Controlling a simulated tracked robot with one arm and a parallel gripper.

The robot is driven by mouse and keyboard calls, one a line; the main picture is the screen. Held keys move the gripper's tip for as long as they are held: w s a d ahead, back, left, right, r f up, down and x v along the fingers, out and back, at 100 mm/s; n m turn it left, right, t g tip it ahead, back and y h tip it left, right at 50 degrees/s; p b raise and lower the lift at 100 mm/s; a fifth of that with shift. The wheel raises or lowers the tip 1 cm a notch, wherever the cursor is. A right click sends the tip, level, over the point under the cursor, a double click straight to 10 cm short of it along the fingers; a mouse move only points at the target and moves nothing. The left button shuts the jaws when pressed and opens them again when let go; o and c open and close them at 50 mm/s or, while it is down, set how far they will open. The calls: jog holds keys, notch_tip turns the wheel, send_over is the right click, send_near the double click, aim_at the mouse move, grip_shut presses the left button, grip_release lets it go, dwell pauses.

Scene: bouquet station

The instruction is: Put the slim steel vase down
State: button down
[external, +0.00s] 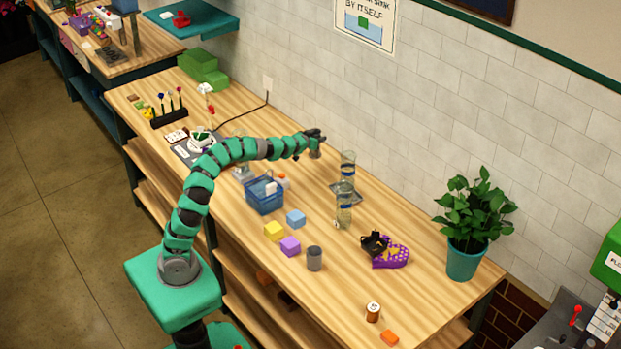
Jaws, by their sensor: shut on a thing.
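My gripper (316,138) is over the back part of the wooden workbench, near the tiled wall. It is shut on a small grey thing, which I take to be the slim steel vase (316,151). Little of the vase shows below the jaws, and it looks roughly upright. I cannot tell whether its bottom touches the bench. The bench top (410,290) is light striped wood.
Clear glass vessels with blue bands (347,163) stand just right of my gripper. A blue basket (264,197) is nearer the front. Foam blocks (290,246), a dark grey cylinder (314,259), a purple tray (392,258) and a potted plant (467,260) stand farther right.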

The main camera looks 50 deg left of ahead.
jog(key=s+d+b, duration=0.2)
jog(key=s+d, duration=1.7)
jog(key=d, duration=0.2)
jog(key=a+r+m+h+p, duration=0.7)
jog(key=r+h+p, duration=0.1)
jog(key=r+p, duration=0.2)
notch_tip(320, 180, down, 5)
jog(key=b, duration=0.5)
notch_tip(320, 180, up, 12)
jog(key=f, duration=0.1)
jog(key=d+f+m+g+h+b, duration=0.45)
jog(key=d+f+m+h, duration=0.2)
jog(key=d+f, duration=0.2)
jog(key=s+d+r+m+g+h+b, duration=0.3)
jog(key=s+d+r+m+g+b, duration=0.35)
jog(key=s+d+m+g, duration=0.7)
notch_tip(320, 180, down, 21)
jog(key=w+n+g+p, duration=0.1)
jog(key=shift+w+d+g+p, duration=0.15)
jog(key=shift+d+g+p, duration=0.2)
jog(key=shift+g, duration=0.05)
dwell(1.1)
